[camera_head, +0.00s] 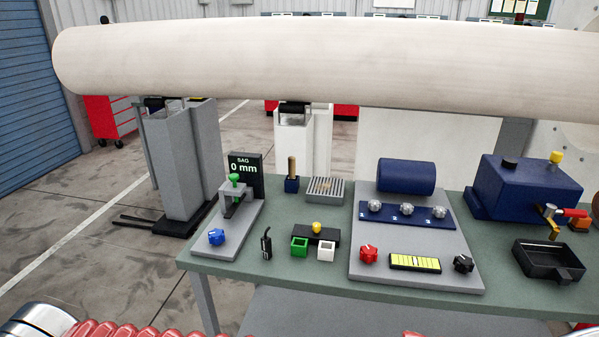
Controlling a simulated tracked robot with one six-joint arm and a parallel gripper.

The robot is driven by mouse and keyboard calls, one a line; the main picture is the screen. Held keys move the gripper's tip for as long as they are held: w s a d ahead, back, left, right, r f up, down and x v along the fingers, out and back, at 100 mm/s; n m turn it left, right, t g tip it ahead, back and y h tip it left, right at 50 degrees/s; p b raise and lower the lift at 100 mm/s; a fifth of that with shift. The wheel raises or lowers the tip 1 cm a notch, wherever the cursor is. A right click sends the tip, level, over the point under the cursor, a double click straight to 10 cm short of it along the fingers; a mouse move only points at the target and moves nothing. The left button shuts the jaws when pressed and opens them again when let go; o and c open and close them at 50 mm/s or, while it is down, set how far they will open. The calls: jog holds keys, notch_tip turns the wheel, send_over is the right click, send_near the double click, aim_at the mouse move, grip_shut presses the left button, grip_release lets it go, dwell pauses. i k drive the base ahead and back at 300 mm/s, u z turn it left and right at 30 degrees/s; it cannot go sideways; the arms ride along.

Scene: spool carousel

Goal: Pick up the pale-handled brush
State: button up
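An upright tan, pale wooden handle (292,167) stands out of a small dark blue block (292,184) at the back of the green table, left of centre. It looks like the pale-handled brush; bristles do not show, and I cannot tell whether the block is its holder or its head. My gripper is not in view, so its opening and distance from the brush do not show.
The green table (330,203) is crowded. A grey grated tray (325,190) stands just right of the brush, a black "SAG 0 mm" display (246,174) to its left. Green (299,247) and white (326,250) boxes sit in front. A large pale cylinder (300,62) spans above and behind.

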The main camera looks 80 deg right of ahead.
aim_at(291, 160)
jog(key=z, duration=2.7)
